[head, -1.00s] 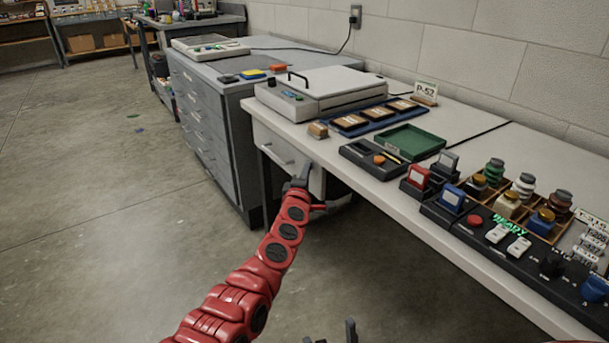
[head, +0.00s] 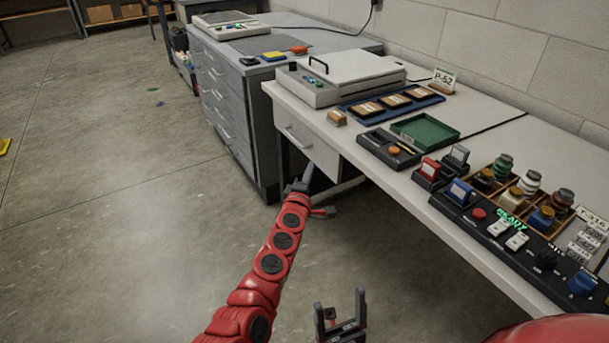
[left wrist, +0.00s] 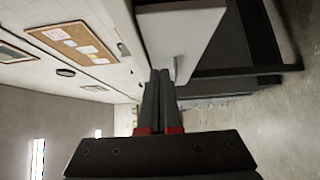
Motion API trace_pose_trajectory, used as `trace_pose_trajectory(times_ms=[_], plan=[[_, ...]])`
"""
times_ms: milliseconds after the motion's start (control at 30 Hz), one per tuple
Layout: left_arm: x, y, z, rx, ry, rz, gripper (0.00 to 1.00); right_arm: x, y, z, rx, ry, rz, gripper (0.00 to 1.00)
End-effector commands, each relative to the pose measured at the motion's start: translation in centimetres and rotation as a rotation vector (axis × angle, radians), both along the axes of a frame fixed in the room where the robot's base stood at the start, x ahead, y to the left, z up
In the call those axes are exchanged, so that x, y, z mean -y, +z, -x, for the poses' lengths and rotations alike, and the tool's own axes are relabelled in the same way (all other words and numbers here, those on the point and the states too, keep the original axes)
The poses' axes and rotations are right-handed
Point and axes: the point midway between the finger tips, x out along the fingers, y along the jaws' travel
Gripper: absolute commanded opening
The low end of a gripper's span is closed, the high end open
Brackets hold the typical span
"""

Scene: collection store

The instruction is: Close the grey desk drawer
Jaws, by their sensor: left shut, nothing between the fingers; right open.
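The grey desk drawer (head: 307,147) is under the left end of the white-topped desk, with a slim bar handle (head: 297,138) on its front. I cannot tell whether it stands slightly out. My left gripper (head: 307,174) is shut and empty, at the lower part of the drawer front. In the left wrist view the shut fingertips (left wrist: 161,74) point at a pale panel (left wrist: 182,32), which appears to be the drawer; contact cannot be told. My right gripper (head: 341,306) is open and empty, low in the head view and away from the drawer.
A grey cabinet (head: 232,110) with several drawers stands left of the desk. The desk top (head: 440,165) holds a scanner-like machine (head: 345,75), a green tray (head: 425,131), stamps, bottles and a control panel (head: 500,225).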

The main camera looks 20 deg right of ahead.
Motion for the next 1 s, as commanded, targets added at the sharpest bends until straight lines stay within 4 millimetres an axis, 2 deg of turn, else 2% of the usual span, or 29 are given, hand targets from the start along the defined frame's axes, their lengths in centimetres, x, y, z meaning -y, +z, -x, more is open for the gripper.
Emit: trace_pose_trajectory(times_ms=[33, 533, 867, 967, 1000], plan=[[-0.5, 0.6, 0.3, -0.003, 0.006, 0.008, 0.00, 0.0, 0.8, 0.0, 0.000, 0.000, 0.000, 0.78], [-2.4, 0.3, 3.8, 0.000, 0.001, 0.005, 0.00, 0.0, 3.1, 0.0, 0.000, 0.000, 0.000, 0.78], [-3.0, 0.3, 4.4, 0.003, 0.005, 0.002, 0.00, 0.0, 3.4, 0.0, 0.000, 0.000, 0.000, 0.78], [-3.8, -0.6, 4.1, -0.001, 0.032, -0.011, 0.00, 0.0, 3.4, 0.0, 0.000, 0.000, 0.000, 0.78], [-4.8, -1.4, 3.7, -0.005, 0.061, -0.026, 0.00, 0.0, 3.4, 0.0, 0.000, 0.000, 0.000, 0.78]])
